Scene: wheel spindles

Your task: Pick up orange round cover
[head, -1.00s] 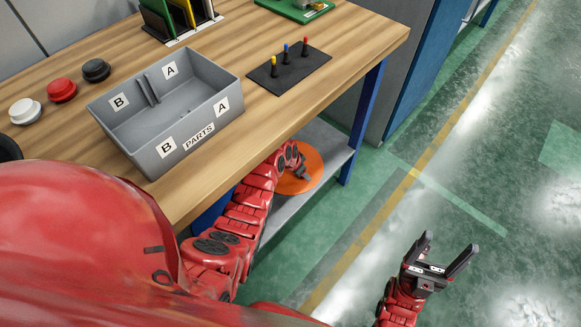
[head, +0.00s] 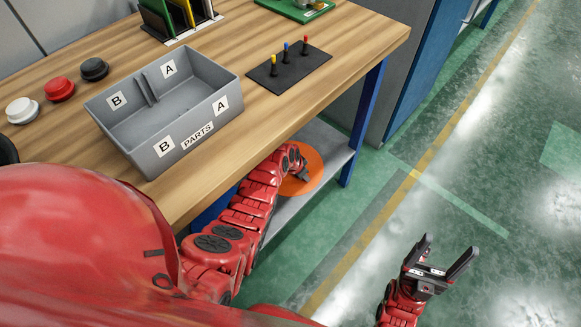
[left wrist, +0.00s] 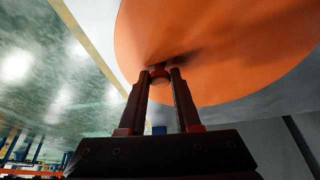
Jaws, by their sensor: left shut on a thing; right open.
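The orange round cover (head: 313,166) is a flat disc at the lower shelf under the workbench, partly hidden by my left arm and the bench edge. In the left wrist view the cover (left wrist: 215,45) fills the upper right, with a small knob between the fingertips. My left gripper (left wrist: 161,74) is shut on that knob. In the head view my left gripper (head: 302,172) shows small over the disc. I cannot tell whether the cover still touches the shelf. My right gripper (head: 450,247) is open and empty over the floor at lower right.
The grey shelf (head: 327,142) and a blue bench leg (head: 362,125) are close to the cover. The wooden benchtop (head: 335,45) above carries a grey parts bin (head: 185,147), a black peg plate (head: 289,67) and round knobs. The green floor at right is clear.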

